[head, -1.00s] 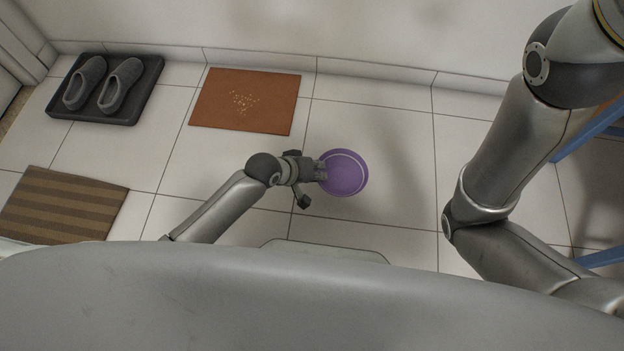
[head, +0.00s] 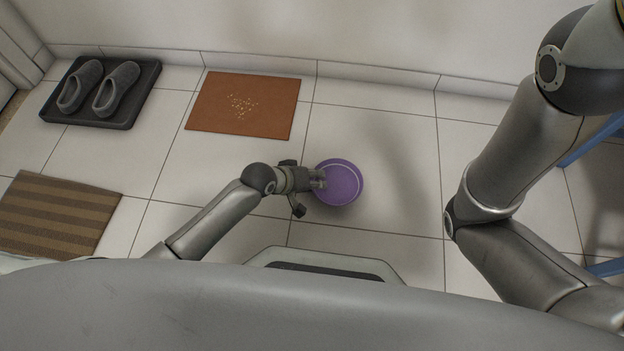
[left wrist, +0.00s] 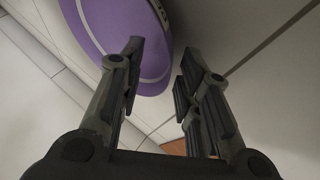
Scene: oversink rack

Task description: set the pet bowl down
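The pet bowl (head: 343,186) is round and purple with a pale ring. In the head view it is over the tiled floor at the middle, tilted. My left gripper (head: 319,180) is at its left edge. In the left wrist view one finger lies across the bowl's purple face (left wrist: 98,24), and the other is just outside its edge, with the edge between the fingertips (left wrist: 160,58). Whether the bowl touches the floor is unclear. My right gripper is out of view; only its arm shows.
A brown mat with crumb-like specks (head: 272,112) lies behind the bowl near the wall. A dark tray (head: 125,118) with grey slippers (head: 117,88) and a striped mat (head: 60,215) are at left. Blue legs (head: 606,268) stand at far right. Tiles around the bowl are clear.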

